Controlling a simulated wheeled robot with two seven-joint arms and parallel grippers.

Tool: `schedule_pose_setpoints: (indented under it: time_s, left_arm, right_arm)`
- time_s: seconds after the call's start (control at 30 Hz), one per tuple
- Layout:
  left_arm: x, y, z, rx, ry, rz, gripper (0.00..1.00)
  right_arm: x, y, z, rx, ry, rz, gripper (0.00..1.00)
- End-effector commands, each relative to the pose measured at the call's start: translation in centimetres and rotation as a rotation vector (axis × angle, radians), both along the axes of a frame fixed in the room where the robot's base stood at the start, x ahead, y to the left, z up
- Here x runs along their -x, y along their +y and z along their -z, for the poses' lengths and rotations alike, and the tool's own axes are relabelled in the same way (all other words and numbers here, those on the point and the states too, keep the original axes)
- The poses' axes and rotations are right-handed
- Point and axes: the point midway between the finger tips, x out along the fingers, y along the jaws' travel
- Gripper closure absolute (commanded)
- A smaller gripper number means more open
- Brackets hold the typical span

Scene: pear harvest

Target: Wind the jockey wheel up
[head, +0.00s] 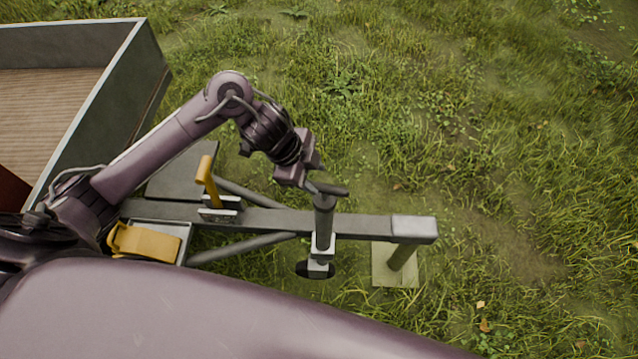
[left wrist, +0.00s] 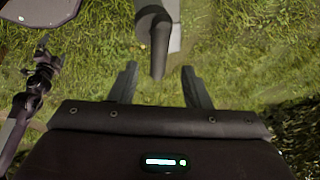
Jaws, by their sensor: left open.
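The jockey wheel's upright grey tube (head: 324,222) is clamped to the drawbar, with its small dark wheel (head: 315,270) low beside the bar. Its dark crank handle (head: 328,188) is at the top. My left gripper (head: 312,186) is at the handle, just left of and above the tube's top. In the left wrist view my left gripper (left wrist: 159,68) has its two fingers apart. The dark handle grip (left wrist: 159,48) reaches down into the gap between them, with space on both sides.
A yellow lever (head: 207,180) stands on the bar; a yellow object (head: 147,242) lies left. The trailer bed (head: 100,105) is upper left. Grass lies right.

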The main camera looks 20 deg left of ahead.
Motion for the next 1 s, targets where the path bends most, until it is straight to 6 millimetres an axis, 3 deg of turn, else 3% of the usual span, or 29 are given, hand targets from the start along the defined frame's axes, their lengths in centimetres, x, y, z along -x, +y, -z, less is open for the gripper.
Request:
schedule_pose_setpoints:
  time_s: [0.4,0.83,1.0]
  left_arm:
    - [-1.3,-2.3,5.6,0.003,0.003,-0.005,0.57]
    - [-1.6,-2.7,6.6,0.002,0.000,-0.006,0.57]
    - [-1.7,-2.7,6.6,0.002,0.000,-0.006,0.79]
  right_arm:
    - [0.6,-1.0,0.3,0.014,0.009,-0.004,0.00]
    - [0.0,-0.7,0.3,0.009,0.000,-0.002,0.00]
    - [0.0,-0.2,0.3,0.003,0.000,-0.001,0.00]
